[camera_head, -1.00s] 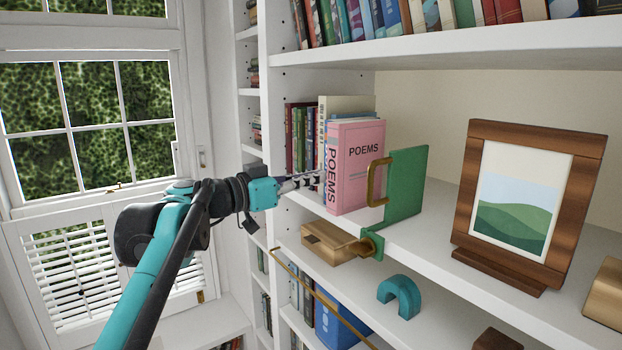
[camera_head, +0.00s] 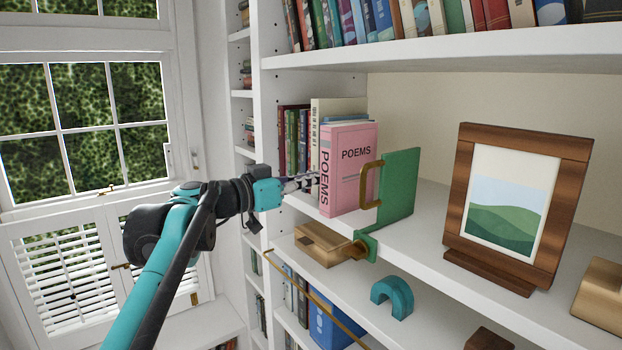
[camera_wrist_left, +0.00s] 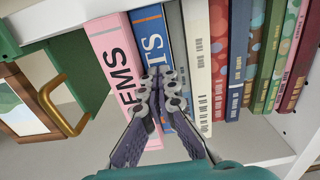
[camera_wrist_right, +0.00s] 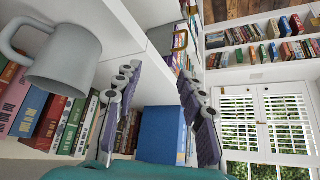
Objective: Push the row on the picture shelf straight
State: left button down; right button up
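The row of books stands upright on the picture shelf (camera_head: 430,235). A pink POEMS book (camera_head: 348,170) is at its right end in the head view, against a green bookend (camera_head: 399,190) with a brass handle. My left gripper (camera_head: 308,182) is at the spines, just left of the pink book. In the left wrist view the pink book (camera_wrist_left: 118,62) is beside a blue book (camera_wrist_left: 153,35), a grey one and a cream book (camera_wrist_left: 197,75). The left fingertips (camera_wrist_left: 160,80) are together in front of the blue spine; contact is unclear. My right gripper (camera_wrist_right: 160,78) is open and empty.
A framed picture (camera_head: 515,205) stands right of the bookend, with clear shelf between. A wooden box (camera_head: 325,243) and a teal arch (camera_head: 393,293) are on the shelf below. In the right wrist view, a grey mug (camera_wrist_right: 65,62) is close to the right gripper.

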pick_arm(q)
jog(key=shift+w+d, duration=0.35)
jog(key=shift+d, duration=0.15)
jog(key=shift+a, duration=0.1)
jog(key=v, duration=0.4)
dwell(0.5)
